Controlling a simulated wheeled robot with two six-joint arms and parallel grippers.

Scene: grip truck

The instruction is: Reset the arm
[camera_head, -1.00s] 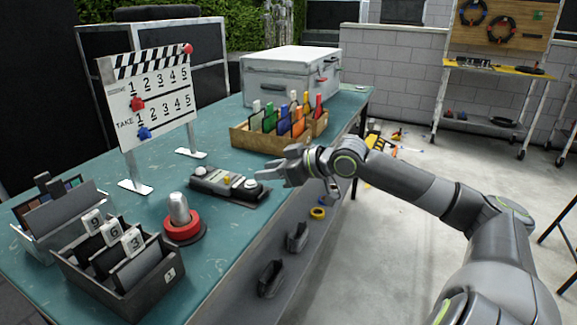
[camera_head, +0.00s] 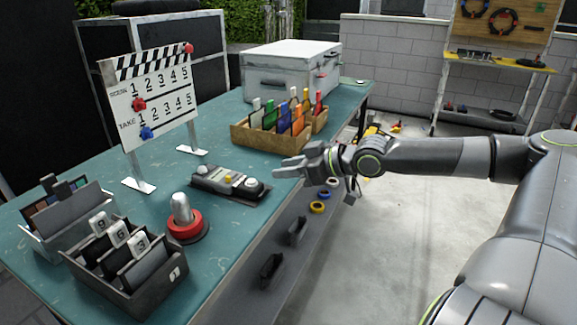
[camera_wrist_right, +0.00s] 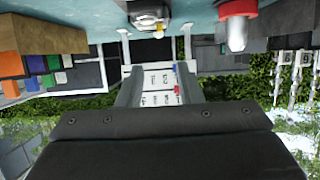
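My right gripper (camera_head: 284,169) is above the right edge of the teal table, to the right of the grey button box. Its arm reaches in from the right side of the head view. In the right wrist view its two fingers (camera_wrist_right: 160,88) stand apart with nothing held between them. The clapperboard (camera_wrist_right: 160,81) shows beyond them, upside down. My left gripper is not in the head view.
The teal table (camera_head: 240,220) holds the clapperboard (camera_head: 150,95), button box (camera_head: 228,181), red-based button (camera_head: 186,225), a dark number-card box (camera_head: 150,290), a wooden box (camera_head: 262,138) of coloured cards and a grey case (camera_head: 285,75). Open floor (camera_head: 400,220) lies to the right.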

